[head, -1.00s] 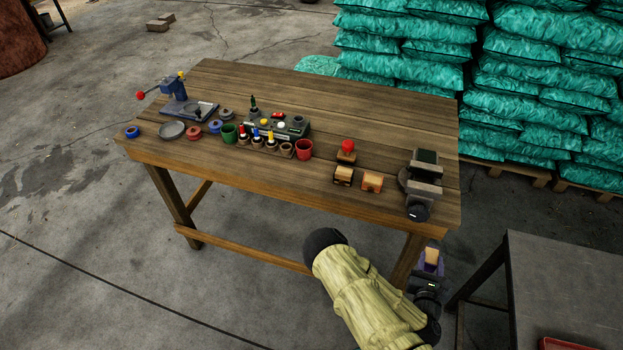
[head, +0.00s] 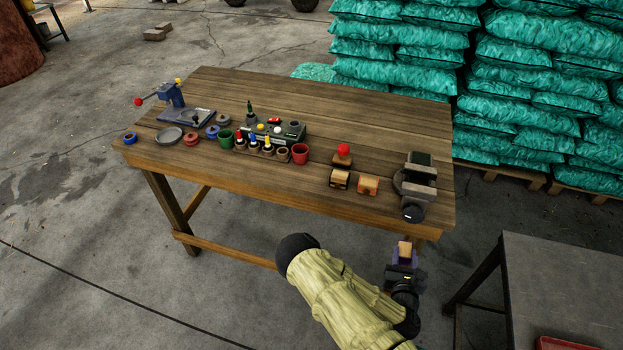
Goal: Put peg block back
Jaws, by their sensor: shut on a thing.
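My gripper (head: 404,257), with purple fingers, is shut on a small tan wooden block (head: 405,247). It holds the block in front of the table's near edge, below and in front of the vise. The fingers hide the block's sides, and I cannot make out pegs on it.
A grey vise (head: 417,187) sits at the table's right end. A dark side table (head: 565,270) is at right. The bench's back is clear.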

